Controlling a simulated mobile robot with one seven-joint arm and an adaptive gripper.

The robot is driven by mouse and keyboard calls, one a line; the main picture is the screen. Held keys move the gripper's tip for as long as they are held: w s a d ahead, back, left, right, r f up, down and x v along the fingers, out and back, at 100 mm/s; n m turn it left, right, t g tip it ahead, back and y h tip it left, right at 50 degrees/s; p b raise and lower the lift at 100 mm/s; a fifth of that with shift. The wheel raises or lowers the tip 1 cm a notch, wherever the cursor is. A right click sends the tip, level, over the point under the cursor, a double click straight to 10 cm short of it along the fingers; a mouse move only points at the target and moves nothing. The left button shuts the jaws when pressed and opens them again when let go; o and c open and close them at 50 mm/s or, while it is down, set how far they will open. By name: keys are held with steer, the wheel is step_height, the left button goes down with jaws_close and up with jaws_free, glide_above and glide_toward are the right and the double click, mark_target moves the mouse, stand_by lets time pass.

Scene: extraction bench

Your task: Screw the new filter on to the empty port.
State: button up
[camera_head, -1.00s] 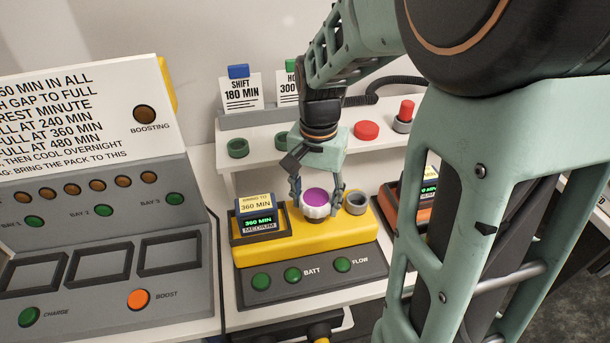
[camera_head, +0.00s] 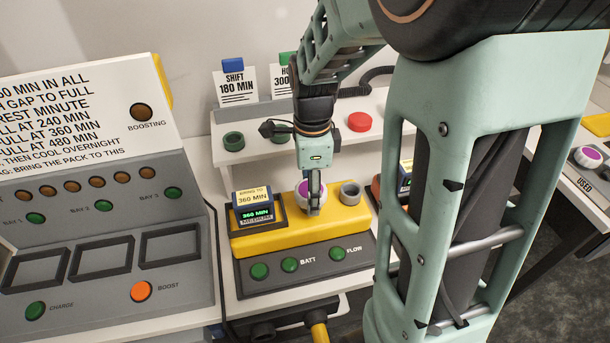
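A white filter with a purple top (camera_head: 302,188) sits upright on the yellow unit (camera_head: 262,241). My gripper (camera_head: 314,203) points down over it. One finger lies against the filter's front; the other is hidden behind. My gripper appears shut on the filter. An open grey round port (camera_head: 350,193) stands just right of the filter on the same unit. Whatever is directly under the filter is hidden.
A battery pack reading 360 MIN (camera_head: 254,211) sits at the unit's left. A shelf (camera_head: 228,155) with green rings and a red cap (camera_head: 359,122) stands behind. A charger panel (camera_head: 180,290) is at left. Another purple-topped filter (camera_head: 588,157) lies far right by a USED label.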

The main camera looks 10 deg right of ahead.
steer(key=m+p, duration=0.2)
steer(key=m, duration=0.5)
steer(key=shift+r+p, duration=0.15)
steer(key=shift+p, duration=0.25)
steer(key=m+p, duration=0.3)
steer(key=m, duration=0.2)
steer(key=shift+r+p, duration=0.15)
steer(key=shift+p, duration=0.15)
steer(key=shift+f+m+p, duration=0.3)
steer(key=shift+m+p, duration=0.25)
steer(key=shift+m, duration=0.55)
steer(key=o, duration=1.4)
